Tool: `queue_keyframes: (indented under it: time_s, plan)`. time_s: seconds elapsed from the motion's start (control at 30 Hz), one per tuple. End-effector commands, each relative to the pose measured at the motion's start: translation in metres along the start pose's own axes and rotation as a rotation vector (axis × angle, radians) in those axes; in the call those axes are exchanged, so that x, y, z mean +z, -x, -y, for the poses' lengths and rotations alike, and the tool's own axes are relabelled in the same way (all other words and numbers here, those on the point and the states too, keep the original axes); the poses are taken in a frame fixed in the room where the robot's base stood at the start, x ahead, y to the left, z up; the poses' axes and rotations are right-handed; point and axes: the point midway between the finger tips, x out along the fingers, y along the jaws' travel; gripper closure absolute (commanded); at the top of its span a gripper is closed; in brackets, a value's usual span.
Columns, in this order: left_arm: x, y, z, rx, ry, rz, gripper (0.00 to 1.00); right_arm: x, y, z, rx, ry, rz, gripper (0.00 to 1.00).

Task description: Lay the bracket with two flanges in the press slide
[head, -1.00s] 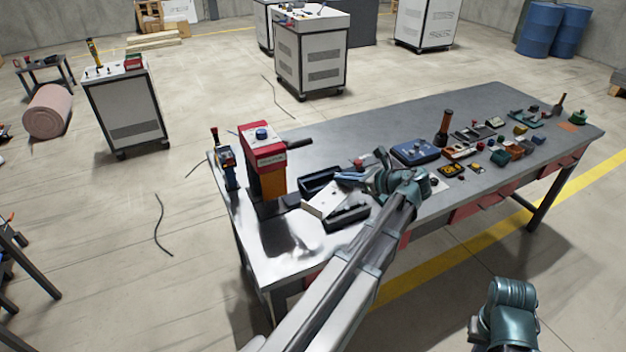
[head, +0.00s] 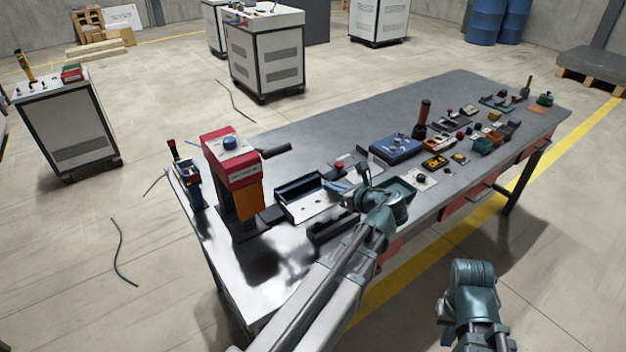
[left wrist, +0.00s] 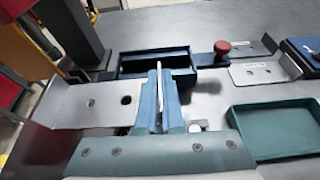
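The bracket is a pale metal plate with two holes and a bent-up flange at its left end (left wrist: 90,102); in the head view it shows beside the dark tray (head: 307,206). My left gripper (left wrist: 160,95) has its blue fingers close together around a thin pale upright edge, which looks like the bracket's other flange. The red press (head: 232,160) with an orange front stands left of the bracket. Its dark base is partly visible; the slide is not clearly distinguishable. My right gripper (head: 470,290) is low at the right, off the table, its fingers not visible.
An open dark tray (left wrist: 155,62) lies just behind the bracket. A green tray (left wrist: 277,130) is right of my left gripper. A red knob (left wrist: 222,47) and a holed plate (left wrist: 262,72) lie beyond. Bare tabletop (head: 255,285) lies in front of the press.

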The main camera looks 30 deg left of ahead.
Motion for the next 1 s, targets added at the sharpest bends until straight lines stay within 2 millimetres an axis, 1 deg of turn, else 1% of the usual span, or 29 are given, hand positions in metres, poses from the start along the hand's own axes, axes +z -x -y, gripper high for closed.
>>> queue_keyframes:
  time_s: [0.03,0.1,0.2,0.33,0.5,0.73,0.83,0.93,1.0]
  plan:
    - [0.004,-0.016,0.010,0.005,0.001,0.000,1.00,0.000,-0.003,0.000,0.000,0.000,0.000,1.00]
    - [0.009,-0.032,0.018,0.004,0.001,0.000,1.00,0.000,-0.004,0.000,0.000,0.000,0.000,1.00]
    - [0.015,-0.054,0.028,0.004,0.002,0.000,1.00,-0.001,-0.007,0.001,0.000,0.000,0.000,1.00]
    - [0.022,-0.077,0.039,0.003,0.000,0.000,1.00,-0.001,-0.009,0.001,0.000,0.000,0.000,1.00]
    - [0.027,-0.092,0.046,0.002,0.000,0.001,1.00,-0.001,-0.010,0.001,0.000,0.000,0.000,1.00]
    - [0.029,-0.095,0.047,0.001,-0.001,0.001,1.00,-0.001,-0.010,0.001,0.000,0.000,0.000,1.00]
    - [0.030,-0.100,0.050,0.002,0.000,0.001,1.00,-0.001,-0.011,0.001,0.000,0.000,0.000,1.00]
    - [0.033,-0.111,0.056,0.003,0.000,0.000,1.00,-0.001,-0.012,0.001,0.000,0.000,0.000,1.00]
    - [0.036,-0.122,0.062,0.004,0.000,0.000,1.00,-0.001,-0.014,0.001,0.000,0.000,0.000,1.00]
